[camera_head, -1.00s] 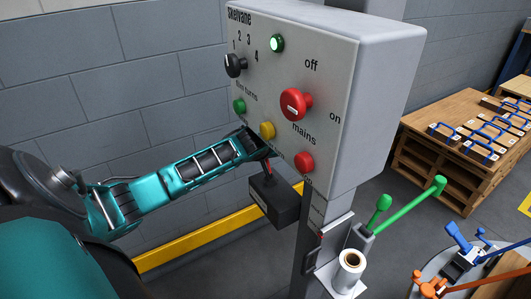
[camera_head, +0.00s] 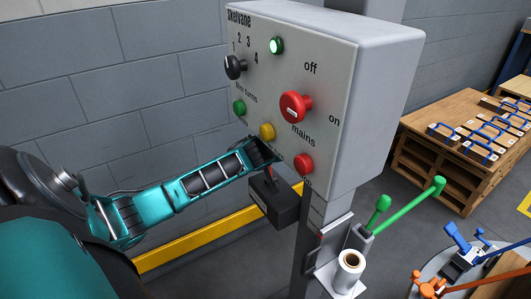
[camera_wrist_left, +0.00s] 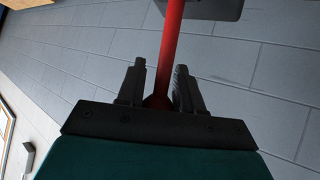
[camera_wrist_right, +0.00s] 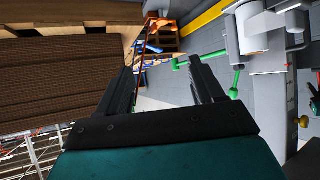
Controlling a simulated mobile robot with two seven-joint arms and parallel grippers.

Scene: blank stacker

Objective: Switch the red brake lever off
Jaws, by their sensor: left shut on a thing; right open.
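The red brake lever (camera_head: 270,175) rises from a black box (camera_head: 274,205) below the left side of the grey control panel. My left gripper (camera_head: 264,152) is shut on the lever's upper end, which it mostly hides in the head view. In the left wrist view the red shaft (camera_wrist_left: 174,50) runs between the fingers of my left gripper (camera_wrist_left: 160,92), towards a dark block at the top. My right gripper (camera_wrist_right: 163,85) is open and empty in the right wrist view. It is out of the head view.
The control panel (camera_head: 380,95) has a red mains knob (camera_head: 295,107), a black selector (camera_head: 234,66), several buttons and a lit green lamp (camera_head: 276,46). Green levers (camera_head: 408,205) and a roll (camera_head: 350,262) sit below it. A wooden crate (camera_head: 440,165) stands at the right.

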